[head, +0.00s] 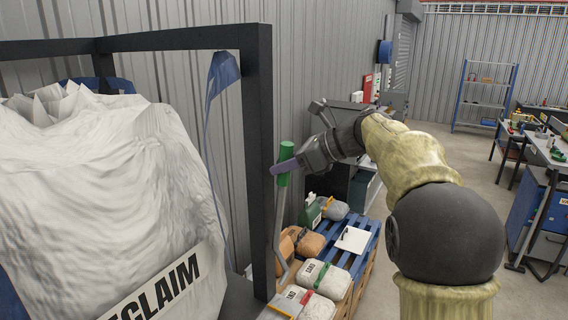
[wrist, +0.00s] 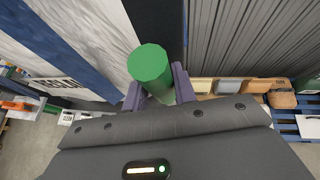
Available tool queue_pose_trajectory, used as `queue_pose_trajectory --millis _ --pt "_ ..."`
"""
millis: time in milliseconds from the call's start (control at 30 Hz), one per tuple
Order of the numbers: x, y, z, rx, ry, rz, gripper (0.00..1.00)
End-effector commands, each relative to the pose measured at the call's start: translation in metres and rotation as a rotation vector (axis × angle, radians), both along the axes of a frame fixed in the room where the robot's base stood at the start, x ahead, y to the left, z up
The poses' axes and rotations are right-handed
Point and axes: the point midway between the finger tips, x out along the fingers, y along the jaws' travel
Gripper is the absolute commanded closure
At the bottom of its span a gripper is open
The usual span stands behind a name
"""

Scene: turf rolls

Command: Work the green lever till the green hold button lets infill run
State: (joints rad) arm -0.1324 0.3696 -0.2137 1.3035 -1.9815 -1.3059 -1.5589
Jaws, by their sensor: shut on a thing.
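The green lever (head: 286,160) is a grey rod with a green grip at its top, beside the dark frame of the bag stand in the head view. My gripper (head: 287,166) is shut on the green grip, a little below its top. In the wrist view the round green end of the lever (wrist: 150,66) stands up between the two purple fingers of my gripper (wrist: 158,90). I cannot make out a green hold button in either view.
A white bulk bag (head: 110,190) marked "CLAIM" hangs in the dark frame (head: 258,150) at left. Workbenches (head: 545,205) and a blue shelf (head: 486,95) stand at right. Floor between is clear.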

Motion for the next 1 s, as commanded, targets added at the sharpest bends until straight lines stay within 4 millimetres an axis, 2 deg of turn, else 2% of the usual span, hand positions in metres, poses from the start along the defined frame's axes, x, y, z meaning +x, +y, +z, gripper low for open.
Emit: queue_pose_trajectory --millis 200,233,300,333,733,867,1000 --pt "0.000 0.000 0.002 0.003 -0.003 -0.002 1.00" --pt "0.000 0.000 0.002 0.003 -0.003 -0.002 0.67" --pt "0.000 0.000 0.002 0.003 -0.003 -0.001 0.53" --pt "0.000 0.001 0.001 0.003 -0.003 -0.001 0.51" --pt "-0.002 -0.005 0.003 0.002 -0.004 0.001 0.51" --pt "-0.006 -0.018 0.009 0.002 -0.004 0.000 0.51" --pt "-0.013 -0.041 0.021 0.002 -0.005 -0.003 0.51"
